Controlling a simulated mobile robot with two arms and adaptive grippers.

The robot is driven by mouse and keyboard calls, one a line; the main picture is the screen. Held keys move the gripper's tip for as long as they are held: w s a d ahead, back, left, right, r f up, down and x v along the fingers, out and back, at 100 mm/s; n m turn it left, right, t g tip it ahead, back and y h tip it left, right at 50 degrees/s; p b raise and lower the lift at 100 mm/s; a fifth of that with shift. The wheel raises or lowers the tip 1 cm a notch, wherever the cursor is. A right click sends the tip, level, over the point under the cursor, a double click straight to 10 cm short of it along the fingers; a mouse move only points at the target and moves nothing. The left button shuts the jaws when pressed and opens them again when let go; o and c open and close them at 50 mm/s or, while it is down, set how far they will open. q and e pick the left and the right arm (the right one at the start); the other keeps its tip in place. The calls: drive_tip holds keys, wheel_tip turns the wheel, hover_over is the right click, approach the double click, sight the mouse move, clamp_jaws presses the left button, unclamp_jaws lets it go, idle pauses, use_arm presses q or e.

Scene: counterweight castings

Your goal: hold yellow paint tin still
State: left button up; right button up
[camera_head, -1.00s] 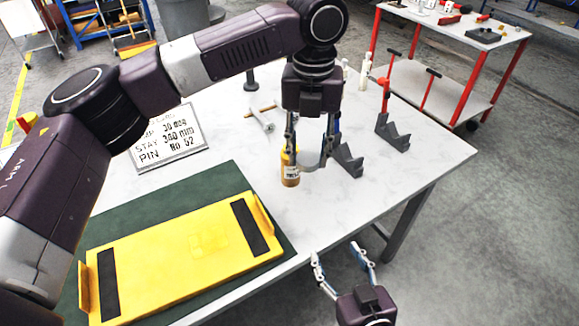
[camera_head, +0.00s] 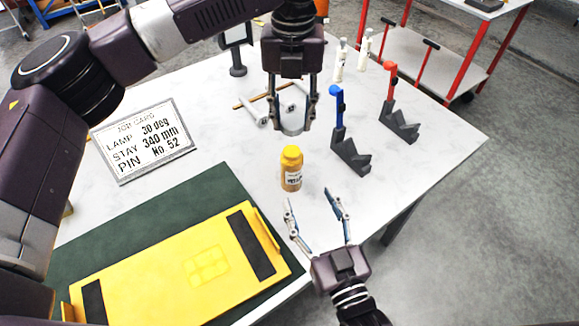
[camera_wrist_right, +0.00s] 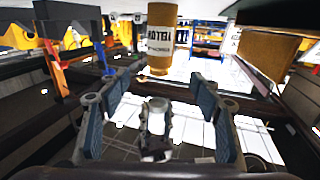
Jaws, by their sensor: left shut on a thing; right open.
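The yellow paint tin (camera_head: 291,170) stands upright on the white table, with a yellow cap and a pale label. It also shows in the right wrist view (camera_wrist_right: 161,45), ahead of and between the fingers. My right gripper (camera_head: 309,198) is open just in front of the tin, at the table's near edge. Its fingers look apart from the tin. My left gripper (camera_head: 291,129) is behind the tin, shut on a pale grey rounded thing (camera_head: 291,118) that I cannot identify, apart from the tin.
A yellow plate (camera_head: 150,270) with black strips lies on a green mat (camera_head: 190,195). Dark notched blocks with a blue-topped (camera_head: 351,155) and a red-topped post (camera_head: 399,122) stand at the right. White bottles (camera_head: 340,60) stand behind.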

use_arm(q)
drive_tip(key=shift+s+d, duration=0.1)
drive_tip(key=shift+s, duration=0.1)
use_arm(e)
drive_tip(key=shift+s, duration=0.15)
use_arm(q)
drive_tip(key=shift+w, duration=0.25)
use_arm(e)
drive_tip(key=x, duration=1.2)
drive_tip(key=shift+w, duration=0.2)
clamp_jaws()
use_arm(q)
hover_over(292, 151)
drive_tip(key=shift+f, duration=2.55)
